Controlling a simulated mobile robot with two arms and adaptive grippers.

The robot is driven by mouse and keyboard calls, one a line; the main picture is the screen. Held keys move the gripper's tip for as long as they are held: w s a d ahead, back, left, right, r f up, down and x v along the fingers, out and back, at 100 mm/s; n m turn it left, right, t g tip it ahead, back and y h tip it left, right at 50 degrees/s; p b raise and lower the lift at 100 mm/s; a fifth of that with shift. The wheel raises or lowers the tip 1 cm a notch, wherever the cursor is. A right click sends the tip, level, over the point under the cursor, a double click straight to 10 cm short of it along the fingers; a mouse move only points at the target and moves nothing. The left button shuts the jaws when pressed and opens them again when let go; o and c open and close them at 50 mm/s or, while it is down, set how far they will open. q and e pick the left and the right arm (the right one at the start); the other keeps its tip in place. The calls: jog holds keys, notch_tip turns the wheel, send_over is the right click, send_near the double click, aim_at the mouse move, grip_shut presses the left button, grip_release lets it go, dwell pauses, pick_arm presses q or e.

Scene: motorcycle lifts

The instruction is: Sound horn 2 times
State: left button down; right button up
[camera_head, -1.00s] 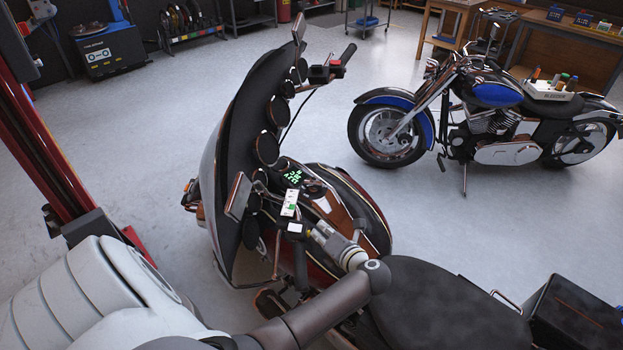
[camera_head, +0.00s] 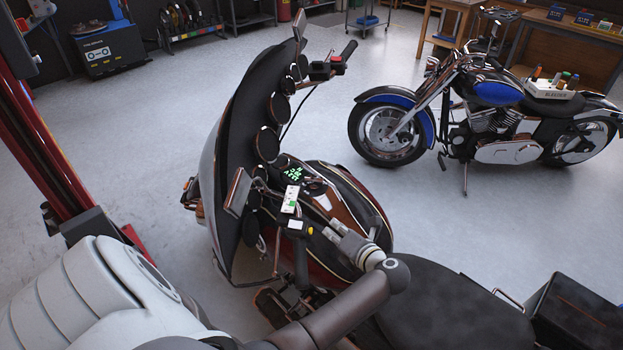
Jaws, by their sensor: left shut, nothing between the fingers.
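The near motorcycle (camera_head: 330,205) stands with its dark windshield (camera_head: 240,135) to the left. Its left handlebar grip (camera_head: 301,265) carries a dark switch box (camera_head: 294,227) with a white patch on top. A small yellow button (camera_head: 310,231) shows on the right side of this box; I cannot read a label on it. My left gripper (camera_head: 331,229) is shut and empty, just right of the yellow button, with a small gap seen between them. The right handlebar (camera_head: 340,63) has a red switch. My right gripper is out of view.
A blue and chrome motorcycle (camera_head: 490,94) stands at the upper right, with a box of bottles on its seat. A red lift post (camera_head: 62,165) rises at the left. The near motorcycle's black seat (camera_head: 450,300) lies right of my arm. Grey floor is open between the motorcycles.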

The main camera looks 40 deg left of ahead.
pick_arm(q)
jog(key=shift+w+d+r+b, duration=0.1)
jog(key=shift+w+d+b, duration=0.25)
jog(key=shift+d, duration=0.4)
jog(key=shift+w+d+r+b, duration=0.1)
jog(key=shift+w+d+b, duration=0.25)
jog(key=shift+d, duration=0.4)
jog(key=shift+f, duration=0.1)
